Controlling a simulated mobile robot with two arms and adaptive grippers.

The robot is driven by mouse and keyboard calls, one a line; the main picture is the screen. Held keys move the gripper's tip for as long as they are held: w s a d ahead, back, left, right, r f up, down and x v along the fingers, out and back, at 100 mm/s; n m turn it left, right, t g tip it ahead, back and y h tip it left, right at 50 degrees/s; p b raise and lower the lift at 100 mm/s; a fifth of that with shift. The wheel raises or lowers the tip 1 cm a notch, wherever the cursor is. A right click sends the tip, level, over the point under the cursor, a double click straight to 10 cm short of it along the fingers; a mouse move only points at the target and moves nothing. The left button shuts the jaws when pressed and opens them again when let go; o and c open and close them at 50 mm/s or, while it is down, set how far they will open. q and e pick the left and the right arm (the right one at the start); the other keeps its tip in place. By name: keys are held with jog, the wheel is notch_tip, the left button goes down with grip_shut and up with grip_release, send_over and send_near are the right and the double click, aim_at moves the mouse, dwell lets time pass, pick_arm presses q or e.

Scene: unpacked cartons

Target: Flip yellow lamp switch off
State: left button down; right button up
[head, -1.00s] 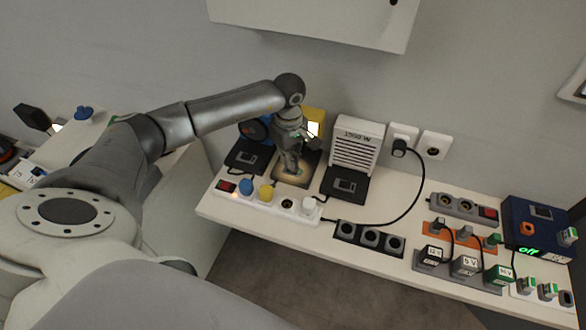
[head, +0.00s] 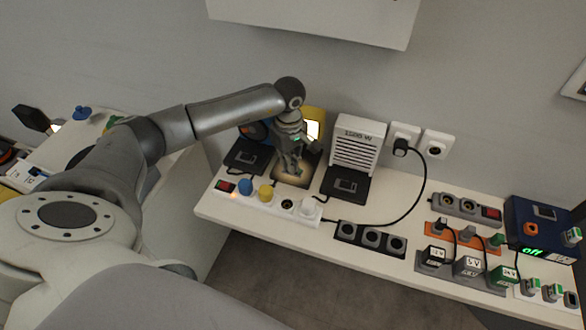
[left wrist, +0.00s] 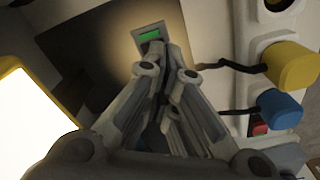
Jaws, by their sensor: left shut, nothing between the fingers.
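The yellow lamp (head: 323,114) stands at the back of the bench against the wall, and its panel glows. In the left wrist view its bright panel (left wrist: 30,125) fills the left side. Its dark base carries a small switch (left wrist: 149,37) with a green face in a light frame. My left gripper (head: 293,170) is shut and empty, pointing down over the lamp's lit base. In the left wrist view its fingertips (left wrist: 165,52) are right at the switch and overlap its lower edge; I cannot tell if they touch. My right gripper is not in view.
A white power strip with a yellow plug (head: 265,193) and a blue plug (head: 245,186) lies in front. A white heater (head: 357,150) stands to the right, with a black switch base (head: 345,185). Another black switch base (head: 246,157) is to the left. A black cable (head: 405,205) loops across the bench.

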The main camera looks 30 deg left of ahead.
pick_arm(q)
jog(key=shift+s+f, duration=0.1)
jog(key=shift+f, duration=0.1)
jog(key=shift+r, duration=0.15)
jog(key=shift+r+p, duration=0.35)
jog(key=shift+r, duration=0.2)
jog(key=shift+r+p, duration=1.4)
jog(key=shift+r, duration=1.45)
